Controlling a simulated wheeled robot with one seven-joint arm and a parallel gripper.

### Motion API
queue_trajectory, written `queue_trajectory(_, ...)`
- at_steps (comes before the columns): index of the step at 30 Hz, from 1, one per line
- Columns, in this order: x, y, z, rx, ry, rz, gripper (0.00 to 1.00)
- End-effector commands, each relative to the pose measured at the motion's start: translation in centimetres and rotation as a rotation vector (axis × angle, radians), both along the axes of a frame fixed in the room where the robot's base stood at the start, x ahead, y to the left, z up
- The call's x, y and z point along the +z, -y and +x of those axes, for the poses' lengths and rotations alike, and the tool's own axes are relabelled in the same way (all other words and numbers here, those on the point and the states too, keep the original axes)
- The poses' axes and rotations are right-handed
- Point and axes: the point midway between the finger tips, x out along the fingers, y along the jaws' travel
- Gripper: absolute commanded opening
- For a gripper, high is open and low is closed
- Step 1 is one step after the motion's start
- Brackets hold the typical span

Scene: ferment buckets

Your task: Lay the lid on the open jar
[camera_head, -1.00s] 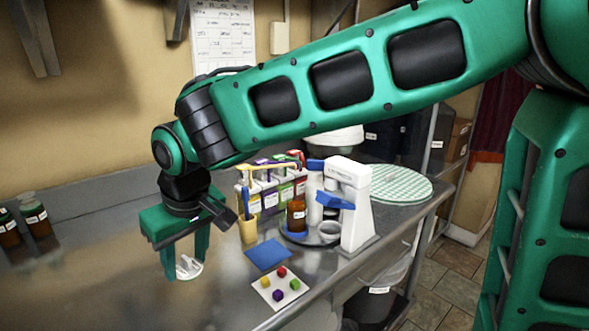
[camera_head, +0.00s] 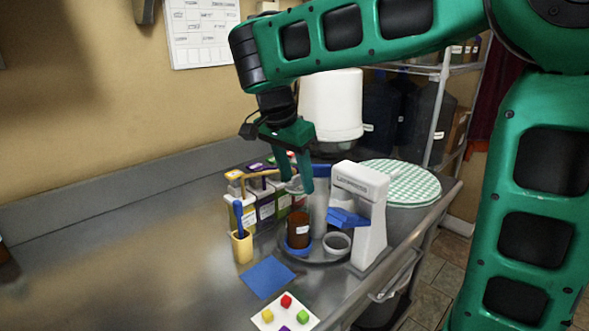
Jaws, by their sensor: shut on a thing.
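My gripper (camera_head: 296,184) is shut on a small clear, whitish lid (camera_head: 292,185) and holds it in the air. Part of the lid is hidden by the fingers. A brown jar (camera_head: 298,229) with a white label stands below the gripper, on a round grey tray (camera_head: 322,258). The lid appears above the jar, with a gap between them. The jar's mouth is hard to make out, so I cannot tell from here whether the lid is centred over it.
A white device (camera_head: 368,215) with a blue part stands right of the jar, near a grey ring-shaped dish (camera_head: 337,243). Behind are a rack of coloured boxes (camera_head: 265,205) and a white bucket (camera_head: 331,105). A yellow cup (camera_head: 242,247) holds a blue-handled tool. The left counter is clear.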

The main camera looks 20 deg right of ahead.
Motion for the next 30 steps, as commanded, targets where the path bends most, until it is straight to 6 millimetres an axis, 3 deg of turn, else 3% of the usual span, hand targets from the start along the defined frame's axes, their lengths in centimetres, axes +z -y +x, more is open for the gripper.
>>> queue_trajectory(5, -0.2, 0.6, -0.2, -0.037, 0.001, 0.0, 0.17)
queue_trajectory(21, -4.2, 1.0, -0.3, -0.038, 0.001, 0.0, 0.17)
queue_trajectory(30, -5.0, 1.0, -0.3, -0.039, 0.003, 0.001, 0.17)
